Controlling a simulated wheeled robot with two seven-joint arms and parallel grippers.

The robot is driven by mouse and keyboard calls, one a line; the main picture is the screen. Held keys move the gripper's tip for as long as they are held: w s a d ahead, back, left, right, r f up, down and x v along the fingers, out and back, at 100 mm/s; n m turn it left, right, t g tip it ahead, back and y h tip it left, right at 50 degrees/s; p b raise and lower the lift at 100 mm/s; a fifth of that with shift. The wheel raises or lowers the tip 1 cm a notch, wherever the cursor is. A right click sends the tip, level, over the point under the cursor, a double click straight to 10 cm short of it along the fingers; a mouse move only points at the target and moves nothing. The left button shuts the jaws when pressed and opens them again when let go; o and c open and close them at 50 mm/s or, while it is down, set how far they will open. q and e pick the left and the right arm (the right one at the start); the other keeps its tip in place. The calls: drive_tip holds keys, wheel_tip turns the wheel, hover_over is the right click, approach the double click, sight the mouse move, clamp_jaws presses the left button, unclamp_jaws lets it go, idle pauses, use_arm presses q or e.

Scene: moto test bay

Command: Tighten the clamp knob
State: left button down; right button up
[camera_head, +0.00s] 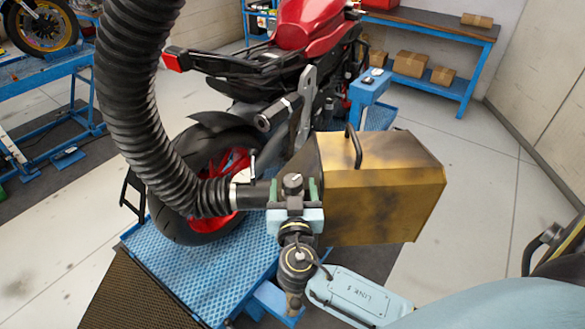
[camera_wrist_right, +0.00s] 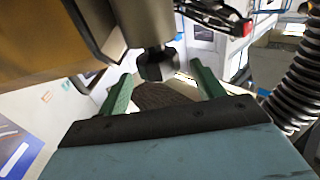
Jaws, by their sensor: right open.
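The clamp knob (camera_head: 292,181) is a small dark knob at the end of the black hose's fitting, left of the yellow-brown box. My right gripper (camera_head: 293,190), with green fingers, is at the knob, with one finger to each side. In the right wrist view the dark lobed knob (camera_wrist_right: 157,66) shows between and slightly beyond the two open fingertips (camera_wrist_right: 160,78). I see gaps on both sides, and the gripper holds nothing. My left gripper is in neither view.
The thick black hose (camera_head: 130,95) hangs at the left of the gripper. A yellow-brown box (camera_head: 385,190) with a black handle stands close at its right. A red motorcycle (camera_head: 308,25) is behind, on a blue ramp (camera_head: 215,270). The floor at right (camera_head: 480,190) is clear.

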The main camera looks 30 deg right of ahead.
sight(293, 174)
drive_tip(key=shift+p+x, duration=0.5)
drive_tip(key=shift+x, duration=1.8)
drive_tip(key=shift+f, duration=0.1)
drive_tip(key=c, duration=1)
